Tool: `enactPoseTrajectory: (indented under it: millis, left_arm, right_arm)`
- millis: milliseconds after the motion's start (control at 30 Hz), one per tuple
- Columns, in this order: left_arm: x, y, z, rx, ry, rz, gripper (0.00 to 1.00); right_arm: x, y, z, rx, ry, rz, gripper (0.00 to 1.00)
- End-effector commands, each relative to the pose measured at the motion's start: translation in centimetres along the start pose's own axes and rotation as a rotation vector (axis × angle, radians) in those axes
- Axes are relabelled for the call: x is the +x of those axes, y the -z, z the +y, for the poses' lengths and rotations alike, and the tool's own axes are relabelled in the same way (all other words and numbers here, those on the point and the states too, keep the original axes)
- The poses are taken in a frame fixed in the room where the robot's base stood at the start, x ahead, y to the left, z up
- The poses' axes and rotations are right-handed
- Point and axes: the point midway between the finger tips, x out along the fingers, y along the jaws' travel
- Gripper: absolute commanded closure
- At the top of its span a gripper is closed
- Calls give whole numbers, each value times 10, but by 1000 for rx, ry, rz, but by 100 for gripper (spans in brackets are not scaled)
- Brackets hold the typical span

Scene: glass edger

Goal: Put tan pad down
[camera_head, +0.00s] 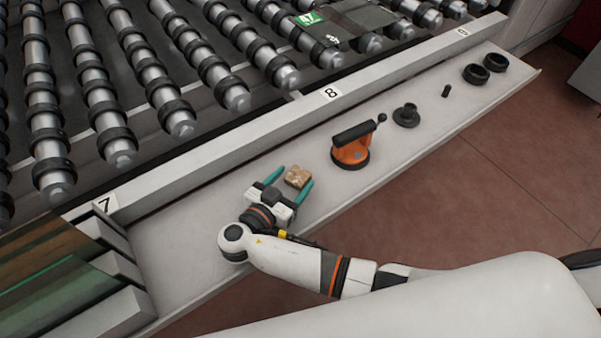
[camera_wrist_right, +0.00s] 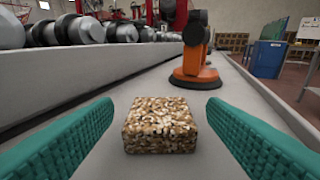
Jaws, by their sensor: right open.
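The tan pad (camera_head: 298,177) is a small speckled block lying on the light grey ledge (camera_head: 400,155). In the right wrist view the pad (camera_wrist_right: 160,125) sits flat, centred between two green fingers. My right gripper (camera_head: 290,180) is open around the pad, with a gap on each side in the wrist view. Its fingers (camera_wrist_right: 160,135) do not touch the pad. My left gripper is not in either view.
An orange suction cup tool (camera_head: 352,150) with a black handle stands just beyond the pad. Farther along the ledge lie a black flanged part (camera_head: 406,115), a small black cylinder (camera_head: 446,91) and black rings (camera_head: 475,74). Rollers (camera_head: 220,80) run behind the raised rail (camera_head: 230,142).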

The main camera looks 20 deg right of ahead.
Motion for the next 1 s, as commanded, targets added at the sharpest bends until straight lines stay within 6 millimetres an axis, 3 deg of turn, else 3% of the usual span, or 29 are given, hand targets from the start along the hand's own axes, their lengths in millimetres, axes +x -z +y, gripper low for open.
enactPoseTrajectory:
  millis: [200, 400, 1000]
  left_arm:
    - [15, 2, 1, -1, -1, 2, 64]
    - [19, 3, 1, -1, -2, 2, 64]
    - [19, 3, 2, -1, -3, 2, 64]
  right_arm:
    - [-46, 3, 1, 2, -3, 4, 34]
    - [-67, 1, 0, 1, -2, 1, 34]
    - [-71, 0, 0, 0, -1, 0, 34]
